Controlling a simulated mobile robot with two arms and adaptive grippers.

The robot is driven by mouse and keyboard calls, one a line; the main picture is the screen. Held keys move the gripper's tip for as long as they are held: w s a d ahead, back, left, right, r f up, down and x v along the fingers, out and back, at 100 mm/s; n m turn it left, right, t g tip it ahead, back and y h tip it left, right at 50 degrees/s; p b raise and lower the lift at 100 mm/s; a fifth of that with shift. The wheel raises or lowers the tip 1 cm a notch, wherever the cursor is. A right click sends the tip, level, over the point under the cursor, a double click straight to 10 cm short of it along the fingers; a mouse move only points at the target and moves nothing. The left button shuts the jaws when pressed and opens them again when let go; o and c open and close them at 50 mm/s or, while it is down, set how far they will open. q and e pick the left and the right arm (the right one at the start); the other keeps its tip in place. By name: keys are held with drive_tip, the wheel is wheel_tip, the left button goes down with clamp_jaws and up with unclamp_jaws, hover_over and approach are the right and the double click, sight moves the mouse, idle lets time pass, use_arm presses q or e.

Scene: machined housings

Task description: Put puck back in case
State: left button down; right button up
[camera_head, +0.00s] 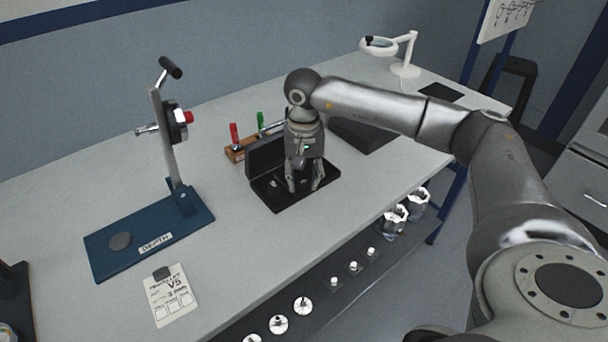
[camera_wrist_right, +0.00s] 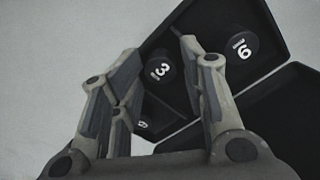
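An open black case (camera_head: 284,205) lies on the bench with its lid (camera_head: 264,157) raised at the back. In the right wrist view the case (camera_wrist_right: 185,18) holds dark round pucks: one marked 3 (camera_wrist_right: 160,70), one marked like a 6 or 9 (camera_wrist_right: 240,48), and a partly hidden one (camera_wrist_right: 146,122). My right gripper (camera_head: 304,187) points down over the case. In the wrist view its fingers (camera_wrist_right: 160,52) are apart on either side of the puck marked 3, with no clear contact. My left gripper is out of view.
A blue gauge stand (camera_head: 100,250) labelled DEPTH has a dark disc (camera_head: 121,241) on its base. A card (camera_head: 171,300) carries a small dark piece (camera_head: 161,273). A wooden block (camera_head: 236,154) with red and green handles stands behind the case. A dark mat (camera_head: 375,138) lies to its right.

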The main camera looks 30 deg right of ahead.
sight(304, 181)
drive_tip(key=shift+s+f, duration=0.1)
drive_tip(key=shift+f, duration=0.3)
drive_tip(key=shift+r+p, duration=0.5)
drive_tip(key=shift+r, duration=0.15)
wheel_tip(304, 181, up, 12)
drive_tip(key=b, duration=0.1)
drive_tip(key=shift+r, duration=0.2)
drive_tip(key=shift+r, duration=0.1)
